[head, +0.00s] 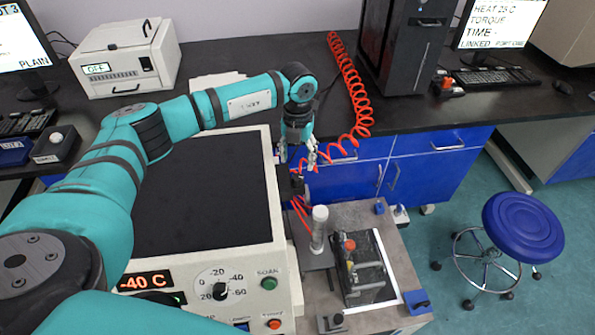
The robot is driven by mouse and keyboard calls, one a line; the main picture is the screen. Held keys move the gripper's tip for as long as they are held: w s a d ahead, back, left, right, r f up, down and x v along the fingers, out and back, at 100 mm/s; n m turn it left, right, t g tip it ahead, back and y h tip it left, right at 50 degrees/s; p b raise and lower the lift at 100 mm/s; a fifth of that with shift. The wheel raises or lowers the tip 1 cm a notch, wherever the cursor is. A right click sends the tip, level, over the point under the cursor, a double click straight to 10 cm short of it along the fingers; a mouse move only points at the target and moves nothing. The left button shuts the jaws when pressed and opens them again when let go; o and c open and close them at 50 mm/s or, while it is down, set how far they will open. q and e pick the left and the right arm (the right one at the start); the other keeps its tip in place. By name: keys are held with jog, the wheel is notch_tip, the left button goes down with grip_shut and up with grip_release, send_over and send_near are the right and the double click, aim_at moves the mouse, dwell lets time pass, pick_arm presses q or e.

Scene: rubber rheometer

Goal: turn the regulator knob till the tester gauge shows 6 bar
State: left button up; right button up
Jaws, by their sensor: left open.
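My left gripper (311,160) reaches in from the left over the grey chamber and hangs open, pointing down, with nothing seen between its fingers. Just below it is a small black fitting (297,184) beside the red hoses; it may be the regulator with its knob, but it is too small and partly covered to be sure. I cannot tell whether the fingers touch it. I cannot make out a bar gauge or its reading. My right gripper is not in view.
The grey chamber (200,190) has a dial (222,284) and a red -40 C display (146,281). A coiled red hose (352,85) hangs near the gripper. A low bench (400,265) holds a grey cylinder (319,225) and a black-framed device (362,268). A blue stool (522,226) stands right.

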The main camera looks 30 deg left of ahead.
aim_at(298, 176)
pick_arm(q)
notch_tip(298, 176, down, 6)
jog(key=shift+f+p, duration=0.1)
jog(key=shift+p, duration=0.3)
jog(key=shift+f, duration=0.6)
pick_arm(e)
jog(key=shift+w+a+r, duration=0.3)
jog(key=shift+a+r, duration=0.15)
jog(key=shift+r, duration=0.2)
pick_arm(q)
grip_shut()
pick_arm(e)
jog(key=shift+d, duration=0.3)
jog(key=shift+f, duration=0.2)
